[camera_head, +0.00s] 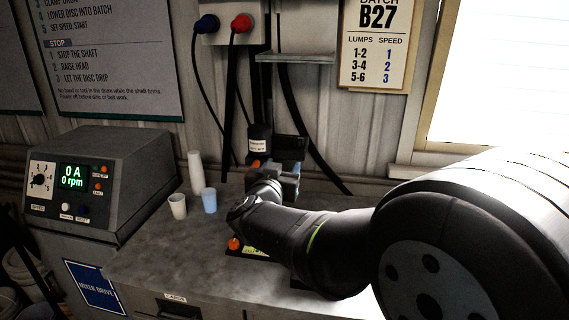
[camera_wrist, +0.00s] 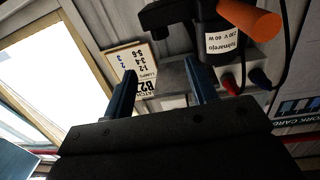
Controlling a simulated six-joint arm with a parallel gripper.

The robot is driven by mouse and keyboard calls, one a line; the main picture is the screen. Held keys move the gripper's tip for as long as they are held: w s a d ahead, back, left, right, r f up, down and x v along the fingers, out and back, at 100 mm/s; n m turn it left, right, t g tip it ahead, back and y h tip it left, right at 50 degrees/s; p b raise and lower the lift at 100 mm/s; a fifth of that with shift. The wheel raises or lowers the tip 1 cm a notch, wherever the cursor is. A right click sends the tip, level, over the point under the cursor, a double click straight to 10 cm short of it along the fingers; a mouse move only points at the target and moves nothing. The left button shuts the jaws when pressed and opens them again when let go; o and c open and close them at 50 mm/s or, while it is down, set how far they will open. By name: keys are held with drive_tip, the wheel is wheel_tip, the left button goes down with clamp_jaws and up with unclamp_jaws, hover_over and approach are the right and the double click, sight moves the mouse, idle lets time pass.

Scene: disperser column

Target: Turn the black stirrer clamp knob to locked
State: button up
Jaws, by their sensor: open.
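The stirrer motor (camera_head: 260,139), a dark cylinder with a white label, hangs on the stand at the back of the bench; it also shows upside down in the wrist view (camera_wrist: 221,44). A black clamp part (camera_head: 290,149) sits just right of the motor, and a black part beside the motor shows at the top of the wrist view (camera_wrist: 168,14). I cannot tell which portion is the knob or its setting. My gripper (camera_head: 286,178) is just below and in front of the clamp. In the wrist view its two fingers (camera_wrist: 160,88) are apart, with nothing between them.
An orange part (camera_wrist: 250,18) is close to the motor. A control box (camera_head: 95,185) reading 0 rpm stands left. White cups (camera_head: 195,172) and a blue cup (camera_head: 209,200) stand left of my arm. An orange knob (camera_head: 234,244) is below my arm. Black cables hang behind.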

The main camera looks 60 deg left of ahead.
drive_tip(key=w+a+m+g, duration=0.1)
drive_tip(key=w+m+g, duration=0.2)
drive_tip(key=w+a+f+m+g+y, duration=0.1)
drive_tip(key=w+a+m+g, duration=0.1)
drive_tip(key=w+m+g, duration=0.1)
drive_tip(key=w+a+m+g, duration=0.1)
drive_tip(key=w+m+g, duration=0.2)
drive_tip(key=m, duration=0.1)
drive_tip(key=shift+w+a+f+m+y, duration=0.3)
drive_tip(key=shift+w+a+f, duration=0.05)
drive_tip(key=shift+w+a, duration=0.05)
drive_tip(key=m+g+y, duration=0.3)
drive_tip(key=m+g, duration=0.8)
approach(298, 138)
drive_tip(key=shift+g, duration=0.3)
drive_tip(key=x, duration=1)
drive_tip(key=shift+w+a+f, duration=0.1)
drive_tip(key=shift+w+f, duration=0.05)
drive_tip(key=shift+f, duration=0.15)
drive_tip(key=shift+c, duration=0.4)
drive_tip(key=c, duration=0.9)
